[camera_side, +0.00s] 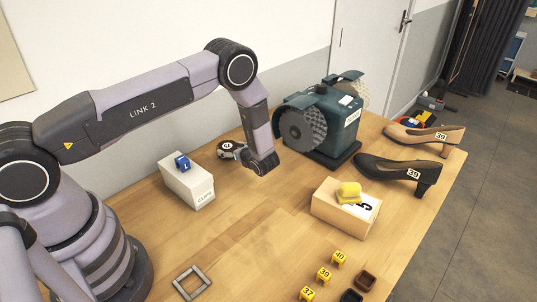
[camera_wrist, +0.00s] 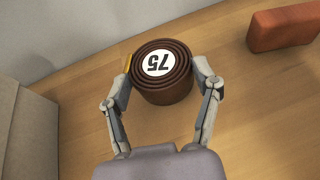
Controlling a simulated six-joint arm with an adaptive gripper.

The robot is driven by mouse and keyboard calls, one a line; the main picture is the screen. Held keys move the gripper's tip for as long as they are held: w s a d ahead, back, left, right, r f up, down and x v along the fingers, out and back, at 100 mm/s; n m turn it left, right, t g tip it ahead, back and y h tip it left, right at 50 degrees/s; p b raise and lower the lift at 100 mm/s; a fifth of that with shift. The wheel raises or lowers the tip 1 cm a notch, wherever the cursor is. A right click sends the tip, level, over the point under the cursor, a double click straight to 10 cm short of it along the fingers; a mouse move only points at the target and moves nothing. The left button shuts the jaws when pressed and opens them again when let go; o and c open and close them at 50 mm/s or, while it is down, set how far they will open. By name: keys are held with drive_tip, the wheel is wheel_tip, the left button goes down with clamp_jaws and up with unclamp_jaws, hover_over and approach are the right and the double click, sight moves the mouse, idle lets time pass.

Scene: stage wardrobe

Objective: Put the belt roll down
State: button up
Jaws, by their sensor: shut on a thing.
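The belt roll is a dark brown coil with a white round label reading 75, and in the wrist view (camera_wrist: 163,88) it sits upright between the fingers. A bit of yellow metal shows at its left edge. My gripper (camera_wrist: 163,76) is shut on the roll, one finger against each side. In the side view the roll (camera_side: 229,149) is by the wall, just left of my gripper (camera_side: 243,155), low over the wooden table. I cannot tell whether its underside touches the table.
A white clips box (camera_side: 188,185) with a blue tag stands left of the roll. A teal grinding machine (camera_side: 322,118) stands to the right. A red-brown block (camera_wrist: 283,29) shows in the wrist view. Shoes (camera_side: 400,172) and a wooden box (camera_side: 330,210) are farther right. The table's middle is clear.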

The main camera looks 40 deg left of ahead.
drive_tip(key=shift+f, duration=0.15)
drive_tip(key=o, duration=1.3)
